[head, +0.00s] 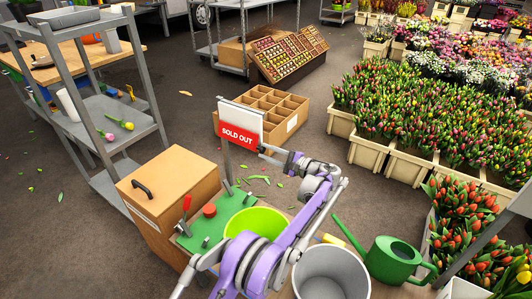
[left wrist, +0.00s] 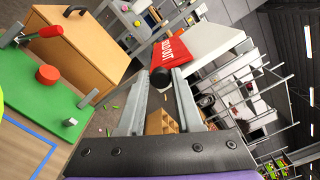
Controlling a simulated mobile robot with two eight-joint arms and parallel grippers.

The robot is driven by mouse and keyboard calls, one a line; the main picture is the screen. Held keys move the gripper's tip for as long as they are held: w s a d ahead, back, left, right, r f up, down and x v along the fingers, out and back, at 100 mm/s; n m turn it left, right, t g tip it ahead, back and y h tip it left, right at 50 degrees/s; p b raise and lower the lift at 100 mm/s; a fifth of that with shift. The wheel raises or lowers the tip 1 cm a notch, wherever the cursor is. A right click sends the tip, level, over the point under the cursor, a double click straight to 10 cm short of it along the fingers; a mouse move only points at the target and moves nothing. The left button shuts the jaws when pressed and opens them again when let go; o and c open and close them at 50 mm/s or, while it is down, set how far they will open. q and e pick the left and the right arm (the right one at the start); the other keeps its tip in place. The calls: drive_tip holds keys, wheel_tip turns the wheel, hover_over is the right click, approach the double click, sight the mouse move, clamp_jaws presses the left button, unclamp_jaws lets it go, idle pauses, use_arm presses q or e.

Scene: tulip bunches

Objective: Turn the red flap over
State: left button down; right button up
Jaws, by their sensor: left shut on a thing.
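The red flap (head: 237,137) reads "SOLD OUT" and covers the lower front of a white sign board (head: 241,112) on a grey post. In the left wrist view the red flap (left wrist: 174,50) and the white board (left wrist: 215,45) appear tilted. My left gripper (head: 264,150) is at the flap's lower right edge. In the left wrist view its fingertips (left wrist: 163,80) close around a black round knob (left wrist: 160,77) at the flap's edge. The knob is hidden in the head view. My right gripper is not in view.
A green board (head: 218,228) with a red-handled clamp (head: 187,204) lies below the sign, beside a wooden box (head: 168,182). A lime bowl (head: 256,222), grey bucket (head: 330,275) and green watering can (head: 400,258) stand near my arm. Tulip crates (head: 408,165) fill the right.

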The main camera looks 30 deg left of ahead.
use_arm(q)
drive_tip(key=shift+w+d+f+n, duration=0.1)
drive_tip(key=shift+w+f+n, duration=0.1)
drive_tip(key=shift+n, duration=0.3)
drive_tip(key=shift+w+f+n, duration=0.1)
drive_tip(key=shift+w+n, duration=0.1)
drive_tip(key=shift+n, duration=0.3)
drive_tip(key=shift+w+r, duration=0.1)
drive_tip(key=c, duration=0.6)
unclamp_jaws()
drive_tip(key=shift+d, duration=0.1)
drive_tip(key=d+p, duration=0.1)
drive_tip(key=d, duration=0.9)
drive_tip(key=shift+s+d, duration=0.3)
drive_tip(key=shift+s, duration=0.1)
drive_tip(key=shift+r, duration=0.1)
